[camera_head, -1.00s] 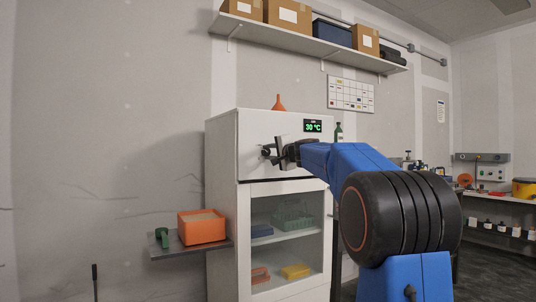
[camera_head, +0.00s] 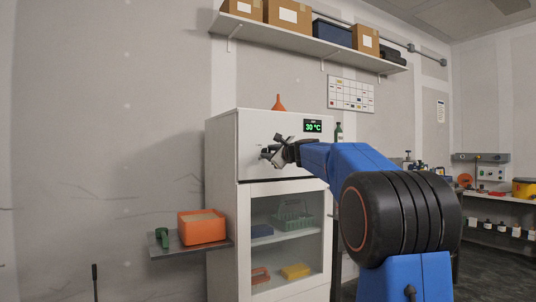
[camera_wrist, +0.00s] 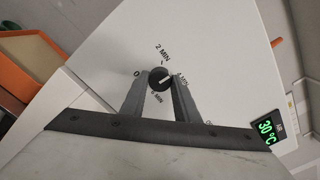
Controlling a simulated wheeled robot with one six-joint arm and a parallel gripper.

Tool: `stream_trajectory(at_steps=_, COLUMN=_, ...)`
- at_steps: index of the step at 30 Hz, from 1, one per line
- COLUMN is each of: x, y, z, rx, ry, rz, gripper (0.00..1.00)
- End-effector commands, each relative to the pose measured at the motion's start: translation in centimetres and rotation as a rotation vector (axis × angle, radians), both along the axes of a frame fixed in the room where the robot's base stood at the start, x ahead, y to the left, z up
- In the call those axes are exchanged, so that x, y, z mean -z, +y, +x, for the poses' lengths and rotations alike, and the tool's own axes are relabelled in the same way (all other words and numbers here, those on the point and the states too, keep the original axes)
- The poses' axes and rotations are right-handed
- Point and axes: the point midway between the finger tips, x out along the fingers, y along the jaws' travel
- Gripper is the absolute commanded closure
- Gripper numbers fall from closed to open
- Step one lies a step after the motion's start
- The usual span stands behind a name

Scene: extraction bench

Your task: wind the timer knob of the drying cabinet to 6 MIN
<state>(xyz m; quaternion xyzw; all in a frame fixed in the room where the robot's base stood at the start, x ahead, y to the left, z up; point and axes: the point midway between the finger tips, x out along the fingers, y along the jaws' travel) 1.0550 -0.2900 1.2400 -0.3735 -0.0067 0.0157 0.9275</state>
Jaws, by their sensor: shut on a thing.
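The drying cabinet (camera_head: 222,150) is white, with a green 30 °C display (camera_head: 312,126) on its upper panel. In the wrist view the timer knob (camera_wrist: 157,75) is a small dark round dial with a pale pointer mark. The mark points right, roughly toward the 4 MIN label (camera_wrist: 181,79), which a finger partly covers. My gripper (camera_wrist: 159,82) is shut on the knob, one finger on each side. In the head view my gripper (camera_head: 270,153) is tilted at the panel and hides most of the knob.
Below the panel is the cabinet's glass door (camera_head: 286,237), with trays inside. An orange bin (camera_head: 202,228) and a green object (camera_head: 162,237) sit on a side shelf at left. An orange funnel (camera_head: 278,103) stands on top of the cabinet. A wall shelf (camera_head: 300,48) with boxes hangs above.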

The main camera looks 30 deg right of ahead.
Motion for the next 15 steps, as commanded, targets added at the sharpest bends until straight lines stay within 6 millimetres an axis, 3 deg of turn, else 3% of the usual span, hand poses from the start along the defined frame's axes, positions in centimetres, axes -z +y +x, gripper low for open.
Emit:
stream_trajectory(at_steps=9, x=0.21, y=-0.08, z=0.03, rx=0.001, ry=0.013, rz=0.308, gripper=0.94)
stream_trajectory(at_steps=15, x=0.24, y=-0.08, z=0.04, rx=0.001, ry=0.016, rz=0.396, gripper=0.94)
